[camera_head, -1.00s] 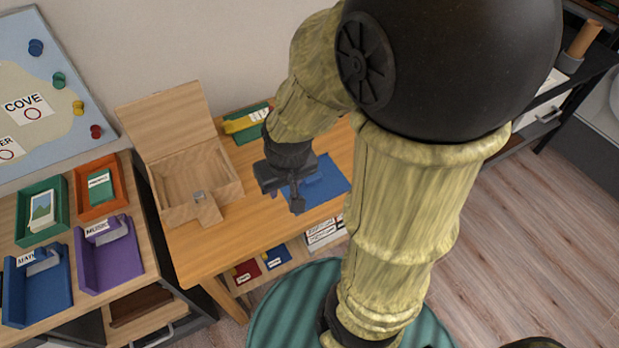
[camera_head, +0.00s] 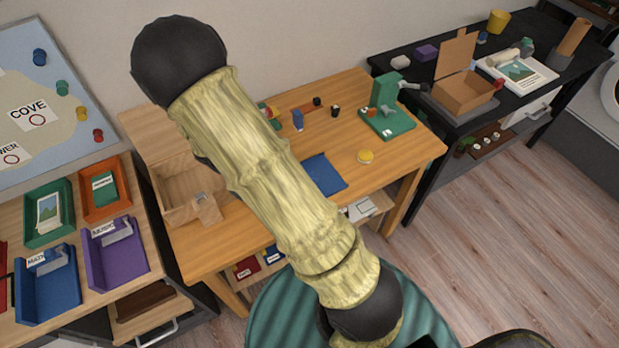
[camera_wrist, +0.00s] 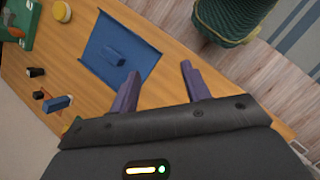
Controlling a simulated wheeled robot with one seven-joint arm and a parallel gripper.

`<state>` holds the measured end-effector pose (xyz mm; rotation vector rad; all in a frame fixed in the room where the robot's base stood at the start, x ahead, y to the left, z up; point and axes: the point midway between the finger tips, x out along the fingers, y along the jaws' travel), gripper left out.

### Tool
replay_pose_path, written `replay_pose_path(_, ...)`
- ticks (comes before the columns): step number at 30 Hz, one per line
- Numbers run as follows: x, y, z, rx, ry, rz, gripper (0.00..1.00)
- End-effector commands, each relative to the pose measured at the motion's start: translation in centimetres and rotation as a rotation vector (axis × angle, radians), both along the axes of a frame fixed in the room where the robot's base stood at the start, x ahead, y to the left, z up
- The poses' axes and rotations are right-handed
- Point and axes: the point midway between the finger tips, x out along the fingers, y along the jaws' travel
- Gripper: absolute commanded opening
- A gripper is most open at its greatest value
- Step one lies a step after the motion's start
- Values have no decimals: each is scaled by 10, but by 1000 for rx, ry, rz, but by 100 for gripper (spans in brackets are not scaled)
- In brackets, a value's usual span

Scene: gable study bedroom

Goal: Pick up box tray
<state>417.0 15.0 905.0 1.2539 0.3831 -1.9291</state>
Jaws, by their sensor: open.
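A flat blue tray (camera_head: 325,175) with a small raised blue block on it lies on the wooden desk (camera_head: 350,205). My arm hides its left part in the head view. In the wrist view the blue tray (camera_wrist: 140,52) lies just beyond the fingertips, with the block near its middle. My gripper (camera_wrist: 160,70) is open and empty above the desk, its two purple fingers apart; the head view hides it behind my arm. I cannot tell which container is called box tray; an open wooden box (camera_head: 180,192) also stands on the desk's left.
A green stand (camera_head: 388,122), a yellow disc (camera_head: 365,156) and a blue block (camera_head: 298,120) are on the desk. A cardboard box (camera_head: 465,92) sits on the black table. Purple (camera_head: 115,262) and orange (camera_head: 103,190) trays stand at left. A teal stool (camera_wrist: 235,18) is beside the desk.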

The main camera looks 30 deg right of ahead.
Motion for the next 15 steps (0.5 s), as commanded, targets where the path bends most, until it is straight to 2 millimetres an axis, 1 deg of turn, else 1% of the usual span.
replay_pose_path(1, 5, 2, -6, -51, 45, 68, 47)
replay_pose_path(6, 22, 2, -28, -229, 177, 280, 47)
replay_pose_path(12, 44, 6, -48, -458, 311, 520, 47)
replay_pose_path(15, 52, 9, -53, -545, 353, 602, 47)
